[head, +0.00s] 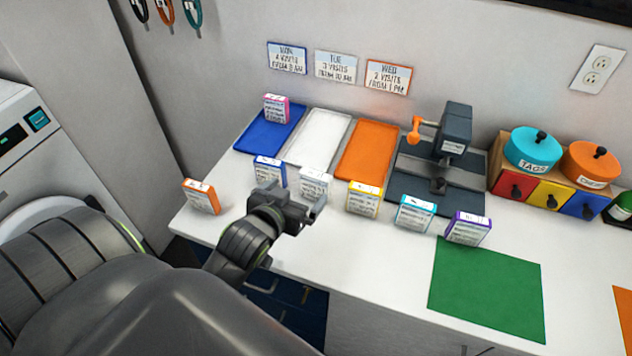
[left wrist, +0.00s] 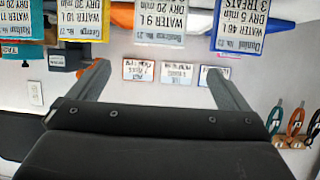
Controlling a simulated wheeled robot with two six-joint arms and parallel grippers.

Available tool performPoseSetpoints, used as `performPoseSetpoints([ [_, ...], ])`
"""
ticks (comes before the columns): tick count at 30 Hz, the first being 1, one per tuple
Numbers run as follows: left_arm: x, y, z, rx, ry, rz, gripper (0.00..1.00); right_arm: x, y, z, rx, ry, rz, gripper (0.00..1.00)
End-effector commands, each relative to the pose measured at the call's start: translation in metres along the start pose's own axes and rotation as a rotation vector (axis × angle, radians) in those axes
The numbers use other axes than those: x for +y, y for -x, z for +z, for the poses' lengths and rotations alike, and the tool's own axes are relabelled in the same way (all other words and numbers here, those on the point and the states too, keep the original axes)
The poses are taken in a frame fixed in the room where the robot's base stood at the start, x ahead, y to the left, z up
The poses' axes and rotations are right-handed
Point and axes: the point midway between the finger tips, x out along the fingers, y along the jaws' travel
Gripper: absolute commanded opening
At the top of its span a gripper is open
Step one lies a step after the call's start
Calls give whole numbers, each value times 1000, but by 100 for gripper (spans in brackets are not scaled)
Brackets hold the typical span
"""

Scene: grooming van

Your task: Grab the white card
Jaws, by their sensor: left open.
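The white card (head: 315,182) stands upright on the counter in front of the white tray, between the blue card (head: 270,172) and the yellow card (head: 364,199). In the left wrist view the white card (left wrist: 160,22) appears upside down, lined up between my fingers and beyond their tips. My left gripper (head: 298,200) is open and empty, close in front of the white card and partly covering its lower part in the head view. Its two spread fingers also show in the left wrist view (left wrist: 157,72). My right gripper is not in view.
Blue (head: 270,130), white (head: 317,140) and orange (head: 368,152) trays lie behind the cards. An orange card (head: 201,197) stands at left; teal (head: 415,213) and purple (head: 468,229) cards stand at right. A grey stand (head: 454,130) is behind them. A green mat (head: 487,290) lies front right.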

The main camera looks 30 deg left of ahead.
Motion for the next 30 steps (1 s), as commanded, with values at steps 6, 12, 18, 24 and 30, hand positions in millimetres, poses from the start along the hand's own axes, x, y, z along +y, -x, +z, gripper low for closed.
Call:
performPoseSetpoints([
  [6, 0, -38, -2, 0, -1, 0, 98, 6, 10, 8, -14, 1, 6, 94],
  [12, 0, -65, -1, 0, 0, 0, 98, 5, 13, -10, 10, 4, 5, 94],
  [18, 0, -76, 0, 0, 0, 0, 98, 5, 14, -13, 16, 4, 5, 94],
  [24, 1, -92, -4, -1, 0, 0, 98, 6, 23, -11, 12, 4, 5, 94],
  [30, 2, -116, -3, 0, 0, 0, 98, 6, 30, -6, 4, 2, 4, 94],
])
